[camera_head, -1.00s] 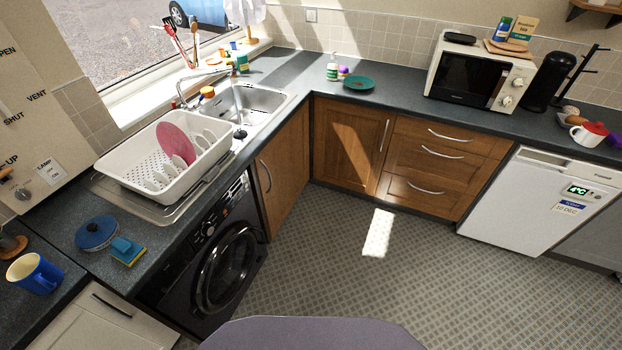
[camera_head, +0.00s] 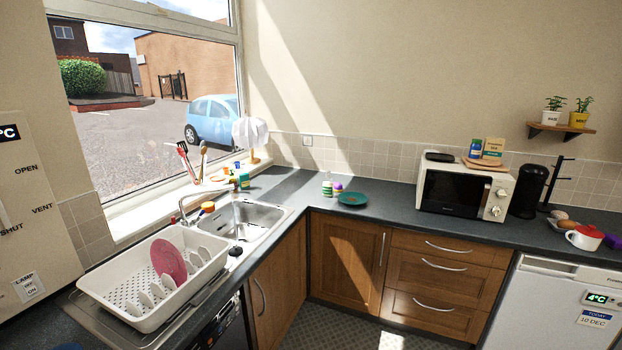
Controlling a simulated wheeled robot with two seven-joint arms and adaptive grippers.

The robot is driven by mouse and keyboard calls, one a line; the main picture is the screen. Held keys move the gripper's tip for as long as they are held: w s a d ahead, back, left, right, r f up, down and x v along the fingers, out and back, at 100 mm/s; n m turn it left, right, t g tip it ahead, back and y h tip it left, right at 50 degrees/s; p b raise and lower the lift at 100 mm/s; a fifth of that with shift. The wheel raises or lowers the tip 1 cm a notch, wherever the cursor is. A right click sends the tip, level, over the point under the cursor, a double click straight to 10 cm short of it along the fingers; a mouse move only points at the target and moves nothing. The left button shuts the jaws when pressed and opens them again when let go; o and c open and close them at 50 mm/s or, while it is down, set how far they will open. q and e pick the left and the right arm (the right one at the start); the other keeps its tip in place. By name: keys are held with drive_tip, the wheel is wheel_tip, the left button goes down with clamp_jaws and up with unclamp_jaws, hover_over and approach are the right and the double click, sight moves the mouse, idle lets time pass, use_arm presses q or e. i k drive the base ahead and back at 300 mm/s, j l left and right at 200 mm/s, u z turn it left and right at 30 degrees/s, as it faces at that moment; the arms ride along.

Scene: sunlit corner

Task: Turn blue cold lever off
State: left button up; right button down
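The sink (camera_head: 243,219) is set in the dark counter below the window. Its silver faucet (camera_head: 190,202) stands at the sink's left rear edge, with the spout arching over the basin. A blue cold lever cannot be made out at this size; small coloured items sit close to the faucet. Neither of my grippers is in view.
A white dish rack (camera_head: 128,299) with a pink plate (camera_head: 168,260) stands left of the sink. A teal plate (camera_head: 352,199), a microwave (camera_head: 462,188) and a black cylinder-shaped appliance (camera_head: 528,191) stand along the back counter. The floor (camera_head: 345,330) before the cabinets is clear.

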sight(196, 220)
drive_tip(key=i+l+u, duration=0.25)
drive_tip(key=i+l, duration=0.25)
drive_tip(key=i+l+u, duration=0.15)
drive_tip(key=l, duration=0.25)
drive_tip(key=i+l+u, duration=0.1)
drive_tip(key=i+l, duration=0.25)
drive_tip(key=i+l+u, duration=0.15)
drive_tip(key=l, duration=0.2)
drive_tip(key=i+l+u, duration=0.1)
drive_tip(key=i+l, duration=0.15)
drive_tip(key=l, duration=0.15)
drive_tip(key=i+l+u, duration=0.15)
drive_tip(key=l, duration=0.25)
